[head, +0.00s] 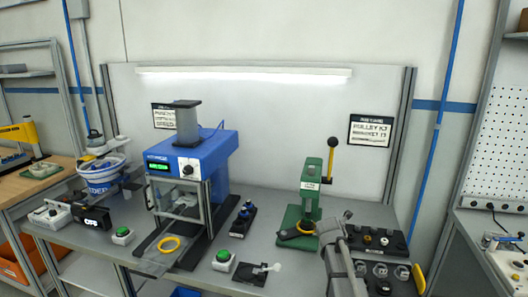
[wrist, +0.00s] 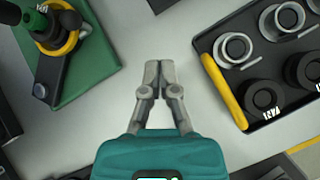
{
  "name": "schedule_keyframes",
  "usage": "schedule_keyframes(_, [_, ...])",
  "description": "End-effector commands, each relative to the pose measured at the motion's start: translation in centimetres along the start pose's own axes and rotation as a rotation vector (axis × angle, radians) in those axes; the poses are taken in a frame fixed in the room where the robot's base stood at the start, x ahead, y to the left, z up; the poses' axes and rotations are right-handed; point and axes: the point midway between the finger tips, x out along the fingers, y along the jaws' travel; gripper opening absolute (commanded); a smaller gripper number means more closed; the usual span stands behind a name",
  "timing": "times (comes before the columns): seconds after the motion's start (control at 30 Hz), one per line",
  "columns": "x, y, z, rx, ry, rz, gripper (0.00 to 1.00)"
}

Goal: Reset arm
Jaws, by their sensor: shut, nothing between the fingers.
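My gripper (wrist: 158,68) is in the middle of the wrist view, its two grey fingers closed together with nothing between them. It points over bare grey bench top, between the green press (wrist: 100,75) at the upper left and a black tray (wrist: 246,115) at the right. In the head view, my grey arm stands at the lower right of the middle, in front of the green press (head: 310,190). It partly covers the bench there, and the fingertips are hard to make out in that view.
A yellow ring (head: 306,227) sits at the green press, which has a black-knobbed lever. A blue machine (head: 190,160) with a yellow ring (head: 170,244) before it stands left. Green buttons (head: 222,256) and a small black plate (head: 257,272) lie near the front.

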Motion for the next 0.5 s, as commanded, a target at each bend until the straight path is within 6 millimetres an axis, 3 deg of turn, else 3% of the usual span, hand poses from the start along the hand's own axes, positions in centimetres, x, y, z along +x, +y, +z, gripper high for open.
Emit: schedule_keyframes(0.5, [-4.0,-3.1,-7.4,0.738,0.182,-0.129,0.0])
